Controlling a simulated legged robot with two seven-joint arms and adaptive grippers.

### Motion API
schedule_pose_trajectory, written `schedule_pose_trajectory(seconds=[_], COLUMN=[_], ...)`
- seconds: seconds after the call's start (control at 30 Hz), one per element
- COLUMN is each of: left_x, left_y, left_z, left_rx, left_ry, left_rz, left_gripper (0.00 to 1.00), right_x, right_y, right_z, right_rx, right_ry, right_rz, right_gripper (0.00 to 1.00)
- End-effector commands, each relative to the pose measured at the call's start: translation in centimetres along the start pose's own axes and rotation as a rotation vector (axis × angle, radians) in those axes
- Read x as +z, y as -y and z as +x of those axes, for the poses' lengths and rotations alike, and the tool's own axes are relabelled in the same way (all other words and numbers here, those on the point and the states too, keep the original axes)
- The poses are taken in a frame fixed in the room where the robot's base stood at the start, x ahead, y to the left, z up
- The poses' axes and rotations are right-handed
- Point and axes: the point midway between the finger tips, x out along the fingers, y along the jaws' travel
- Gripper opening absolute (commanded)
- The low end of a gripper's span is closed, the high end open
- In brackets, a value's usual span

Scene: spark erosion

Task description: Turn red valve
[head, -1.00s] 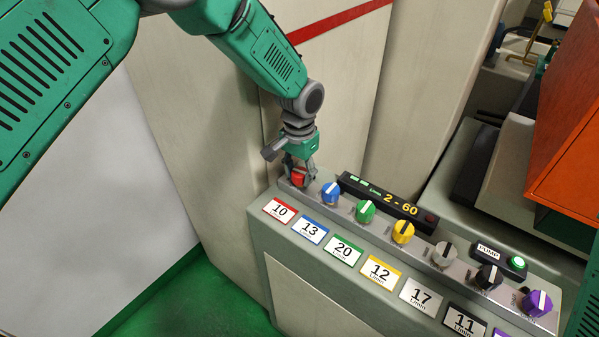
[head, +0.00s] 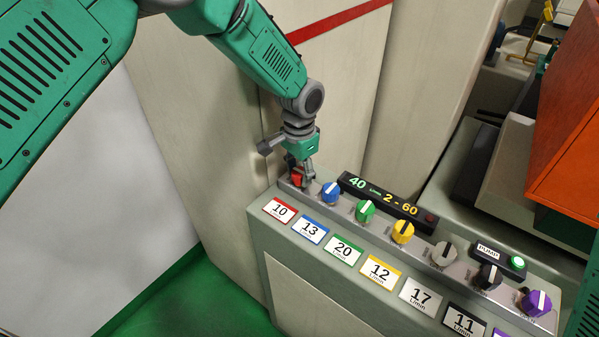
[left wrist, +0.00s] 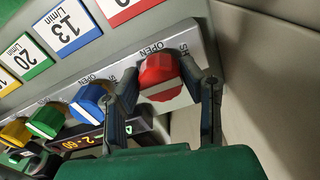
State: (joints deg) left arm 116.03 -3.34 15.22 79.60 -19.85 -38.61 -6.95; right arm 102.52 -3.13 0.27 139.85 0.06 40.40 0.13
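The red valve (left wrist: 160,74) is a round red knob with a white stripe at the end of a row of coloured knobs, between the two fingers in the left wrist view. In the head view only a small part of the red valve (head: 296,181) shows beneath the gripper. My left gripper (head: 301,180) points down at it. My right gripper is not in view.
The blue knob (head: 331,192) stands right beside the gripper, then the green (head: 365,211) and yellow (head: 402,231) knobs. A display (head: 386,200) behind them reads 40 and 2 - 60. A pale wall panel (head: 215,110) stands close on the left.

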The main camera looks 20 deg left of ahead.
Motion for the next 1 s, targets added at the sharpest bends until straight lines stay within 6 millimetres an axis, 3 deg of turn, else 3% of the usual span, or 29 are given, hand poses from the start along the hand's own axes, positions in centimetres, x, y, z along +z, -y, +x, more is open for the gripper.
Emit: schedule_pose_trajectory(seconds=[0.03,0.07,0.47,1.0], left_x=[-0.4,-0.4,0.0,-0.3], left_y=[0.2,0.2,0.0,0.1], left_z=[-0.3,-0.3,-0.8,-10.6], left_rx=[-0.005,-0.005,-0.003,-0.002], left_ry=[-0.013,-0.012,-0.006,-0.005], left_rz=[-0.001,-0.001,-0.001,-0.001], left_gripper=[0.49,0.55,0.55,0.55], right_x=[0.0,0.0,0.4,0.3], right_y=[0.0,0.0,0.0,0.0], right_z=[0.0,0.0,-0.1,-0.1], right_rx=[0.0,0.0,0.0,0.0], right_ry=[0.0,0.0,-0.003,-0.003], right_rz=[0.0,0.0,0.0,0.0], right_gripper=[0.4,0.4,0.4,0.4])
